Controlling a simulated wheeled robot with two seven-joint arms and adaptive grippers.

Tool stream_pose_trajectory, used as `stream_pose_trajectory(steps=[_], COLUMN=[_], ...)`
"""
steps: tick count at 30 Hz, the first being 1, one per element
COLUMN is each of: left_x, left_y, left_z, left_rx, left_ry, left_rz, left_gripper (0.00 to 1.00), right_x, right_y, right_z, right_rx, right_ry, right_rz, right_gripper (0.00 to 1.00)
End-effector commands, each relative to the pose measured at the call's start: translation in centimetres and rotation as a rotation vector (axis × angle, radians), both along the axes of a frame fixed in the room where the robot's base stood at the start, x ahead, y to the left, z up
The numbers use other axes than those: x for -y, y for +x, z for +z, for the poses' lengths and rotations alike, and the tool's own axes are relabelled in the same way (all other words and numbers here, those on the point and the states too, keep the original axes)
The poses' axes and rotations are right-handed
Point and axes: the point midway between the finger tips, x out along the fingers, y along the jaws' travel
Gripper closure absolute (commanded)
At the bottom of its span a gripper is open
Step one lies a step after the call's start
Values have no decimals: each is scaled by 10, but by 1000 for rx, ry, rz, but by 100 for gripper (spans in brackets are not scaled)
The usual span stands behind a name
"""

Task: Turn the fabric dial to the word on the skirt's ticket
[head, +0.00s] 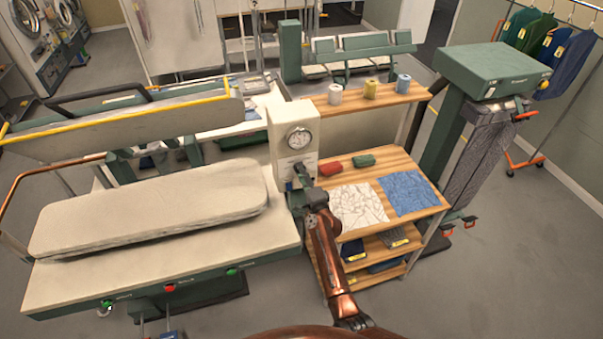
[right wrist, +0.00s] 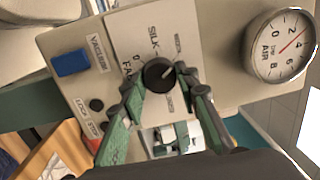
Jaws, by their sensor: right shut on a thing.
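The black fabric dial (right wrist: 158,75) is on the cream control box (head: 283,135). The right wrist view shows the word SILK beside it and other words, partly hidden or too small to read surely. A pale mark on the dial points toward the upper right of that view. My right gripper (head: 302,183) is at the front of the box, and its green fingers (right wrist: 160,80) are shut on the dial from either side. I cannot make out a skirt or its ticket's word for certain. My left gripper is not in view.
The box also has a pressure gauge (right wrist: 280,47) and a blue vacuum switch (right wrist: 70,63). A padded pressing board (head: 150,208) lies to the left. A wooden shelf unit (head: 425,192) with folded cloths stands to the right.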

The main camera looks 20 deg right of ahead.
Motion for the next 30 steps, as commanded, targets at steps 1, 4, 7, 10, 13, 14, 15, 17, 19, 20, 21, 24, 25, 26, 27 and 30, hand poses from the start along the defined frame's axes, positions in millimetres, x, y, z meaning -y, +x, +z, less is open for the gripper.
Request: stream_pose_trajectory(steps=[1,4,7,10,13,14,15,17,19,20,21,24,25,26,27,30], left_x=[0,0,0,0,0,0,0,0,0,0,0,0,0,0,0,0], left_y=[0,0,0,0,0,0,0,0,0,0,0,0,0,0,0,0], left_z=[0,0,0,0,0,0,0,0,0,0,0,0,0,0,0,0], left_rx=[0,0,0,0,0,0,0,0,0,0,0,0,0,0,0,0], left_ry=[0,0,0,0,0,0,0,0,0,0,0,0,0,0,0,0], left_rz=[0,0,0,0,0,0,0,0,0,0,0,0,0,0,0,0], left_gripper=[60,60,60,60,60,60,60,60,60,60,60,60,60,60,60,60], right_x=[0,0,0,0,0,0,0,0,0,0,0,0,0,0,0,0], right_y=[0,0,0,0,0,0,0,0,0,0,0,0,0,0,0,0], right_z=[-1,-1,-1,-1,-2,-2,-2,-2,-2,-2,-2,-2,-2,-2,-1,-1], right_rx=[-3,-4,-5,-5,-5,-5,-5,-5,-5,-5,-5,-5,-5,-5,-5,-4], right_ry=[19,53,74,85,91,91,92,92,91,91,91,91,91,91,91,90], right_rz=[-1,0,0,0,0,0,0,0,0,0,0,0,0,0,0,0], right_gripper=[95,95,95,95,95,95,95,95,95,95,95,68,66,64,61,54])
